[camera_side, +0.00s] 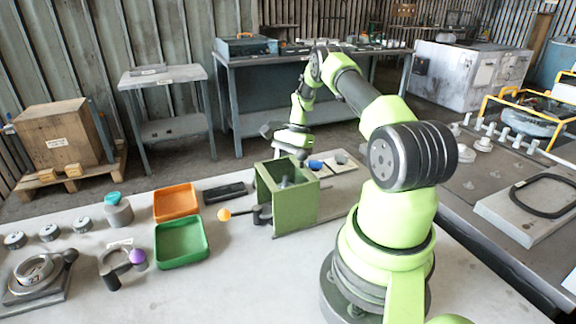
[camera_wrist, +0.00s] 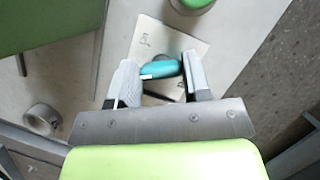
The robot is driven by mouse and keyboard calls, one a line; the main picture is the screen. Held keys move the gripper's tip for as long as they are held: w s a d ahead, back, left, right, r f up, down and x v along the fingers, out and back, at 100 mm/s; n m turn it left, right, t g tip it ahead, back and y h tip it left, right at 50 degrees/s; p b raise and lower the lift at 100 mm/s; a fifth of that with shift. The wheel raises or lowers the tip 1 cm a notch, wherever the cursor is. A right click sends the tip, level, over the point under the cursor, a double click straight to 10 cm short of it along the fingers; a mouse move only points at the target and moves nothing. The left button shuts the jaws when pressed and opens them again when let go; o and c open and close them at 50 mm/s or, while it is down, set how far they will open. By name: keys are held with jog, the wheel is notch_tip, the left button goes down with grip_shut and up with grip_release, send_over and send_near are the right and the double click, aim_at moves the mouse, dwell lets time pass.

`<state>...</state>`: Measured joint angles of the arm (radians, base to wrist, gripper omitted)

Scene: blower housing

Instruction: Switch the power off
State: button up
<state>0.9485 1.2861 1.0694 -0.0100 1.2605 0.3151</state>
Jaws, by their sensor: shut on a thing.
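In the wrist view, a teal switch knob (camera_wrist: 158,70) with a white mark sits over a pale plate (camera_wrist: 145,38) with small dark lettering that I cannot read. My gripper (camera_wrist: 161,82) has one finger on each side of the knob and is shut on it. In the side view, the green end of my wrist (camera_side: 293,138) is behind the green box-shaped housing (camera_side: 287,208). The fingertips and the held knob are hidden there.
The green housing stands close to my gripper. An orange tray (camera_side: 176,203) and a green tray (camera_side: 182,243) lie to its left. A blue round part (camera_side: 316,164) is just behind it. A grey ring (camera_wrist: 42,118) shows in the wrist view.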

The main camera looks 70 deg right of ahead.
jog(key=shift+n, duration=0.5)
jog(key=o, duration=0.9)
jog(key=shift+r, duration=0.1)
jog(key=v, duration=0.9)
jog(key=shift+w+d+r, duration=0.1)
jog(key=shift+d+r, duration=0.15)
jog(key=shift+r, duration=0.05)
